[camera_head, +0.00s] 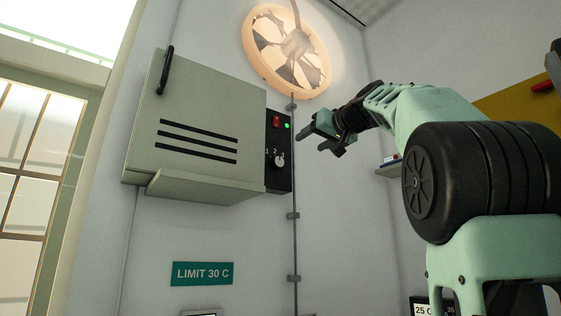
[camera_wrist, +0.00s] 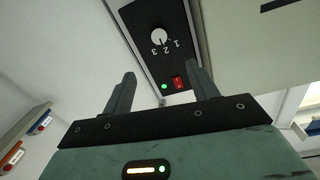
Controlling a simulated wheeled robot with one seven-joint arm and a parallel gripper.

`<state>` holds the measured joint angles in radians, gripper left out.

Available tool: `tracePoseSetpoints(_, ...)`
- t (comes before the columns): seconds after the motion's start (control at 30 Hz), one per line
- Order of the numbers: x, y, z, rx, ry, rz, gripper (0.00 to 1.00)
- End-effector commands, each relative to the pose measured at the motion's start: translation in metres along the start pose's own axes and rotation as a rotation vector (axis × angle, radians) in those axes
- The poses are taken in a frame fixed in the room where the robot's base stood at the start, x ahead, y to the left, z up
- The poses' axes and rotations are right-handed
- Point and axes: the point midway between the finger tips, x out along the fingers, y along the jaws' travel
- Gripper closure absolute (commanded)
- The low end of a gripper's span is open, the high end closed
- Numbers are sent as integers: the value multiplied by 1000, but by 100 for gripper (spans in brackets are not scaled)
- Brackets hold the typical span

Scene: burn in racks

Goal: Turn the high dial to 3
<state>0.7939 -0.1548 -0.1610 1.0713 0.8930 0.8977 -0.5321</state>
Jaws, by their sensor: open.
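The high dial (camera_head: 280,161) is a small white round knob on a black panel (camera_head: 278,131) at the right side of a grey wall cabinet (camera_head: 205,110). It also shows in the wrist view (camera_wrist: 158,37), with the numbers 1, 2 and 3 beside it. I cannot clearly tell which number it points to. A red switch (camera_wrist: 178,82) and a lit green lamp (camera_wrist: 164,86) are on the same panel. My gripper (camera_head: 319,144) is open and empty, to the right of the panel and apart from the dial. In the wrist view its fingers (camera_wrist: 160,76) point toward the panel.
The cabinet has a black handle (camera_head: 166,70) and a ledge below. A round fan (camera_head: 286,50) is above the panel. A conduit (camera_head: 295,230) runs down the wall beside it. A green sign (camera_head: 202,273) reads LIMIT 30 C. A small shelf (camera_head: 388,170) is at right.

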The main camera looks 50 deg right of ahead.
Motion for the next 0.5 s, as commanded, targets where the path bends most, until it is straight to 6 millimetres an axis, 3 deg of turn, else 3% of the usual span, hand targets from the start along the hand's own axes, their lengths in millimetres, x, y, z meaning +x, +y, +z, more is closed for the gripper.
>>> tracePoseSetpoints(0.5, 102, 0, -2, 4, -8, -2, 41)
